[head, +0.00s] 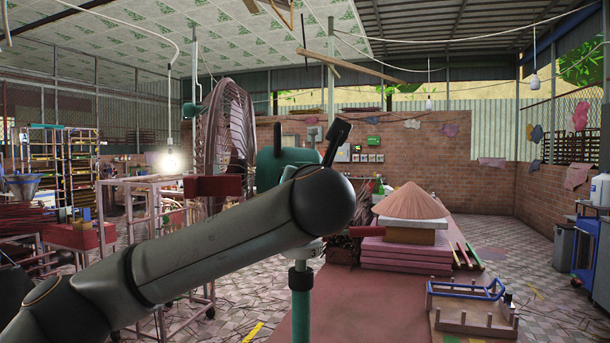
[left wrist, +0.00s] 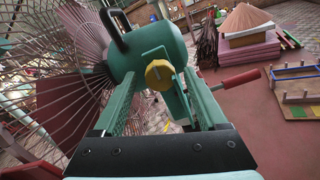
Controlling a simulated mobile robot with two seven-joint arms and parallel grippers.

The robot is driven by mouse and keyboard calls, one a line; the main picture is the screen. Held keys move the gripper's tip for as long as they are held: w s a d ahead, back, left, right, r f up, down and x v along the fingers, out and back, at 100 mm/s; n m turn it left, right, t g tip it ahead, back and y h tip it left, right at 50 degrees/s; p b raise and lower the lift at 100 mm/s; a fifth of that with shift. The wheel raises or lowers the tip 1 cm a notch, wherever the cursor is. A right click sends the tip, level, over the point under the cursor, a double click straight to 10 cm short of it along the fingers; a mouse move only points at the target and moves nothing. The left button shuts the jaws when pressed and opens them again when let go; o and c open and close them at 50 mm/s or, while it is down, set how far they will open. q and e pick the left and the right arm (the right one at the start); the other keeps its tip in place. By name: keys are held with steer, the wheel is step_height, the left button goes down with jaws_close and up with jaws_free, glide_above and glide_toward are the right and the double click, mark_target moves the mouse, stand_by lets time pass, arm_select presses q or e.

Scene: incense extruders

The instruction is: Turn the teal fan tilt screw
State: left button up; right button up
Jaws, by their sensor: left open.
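The teal fan's motor housing (head: 286,163) shows behind my left arm in the head view, and its round cage (head: 226,130) is to the left. In the left wrist view, a yellow round knob (left wrist: 158,74) sits just below the teal housing (left wrist: 148,48). A red-handled lever (left wrist: 236,80) sticks out to the right. I cannot tell for sure which is the tilt screw. My left gripper (left wrist: 162,82) is open, its green fingers on either side of the yellow knob in the picture; contact cannot be told. In the head view, my arm hides its fingers. My right gripper is out of view.
The fan's teal pole (head: 301,295) stands below my arm. A long red table (head: 375,315) to the right bears pink stacks (head: 405,255) under a conical hat (head: 412,200) and a wooden rack with blue bars (head: 470,310). A pink cart (head: 150,215) stands at the left.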

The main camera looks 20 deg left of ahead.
arm_select(q)
steer(key=shift+w+a, duration=0.15)
steer(key=shift+w, duration=0.25)
steer(key=shift+c, duration=0.2)
jaws_close()
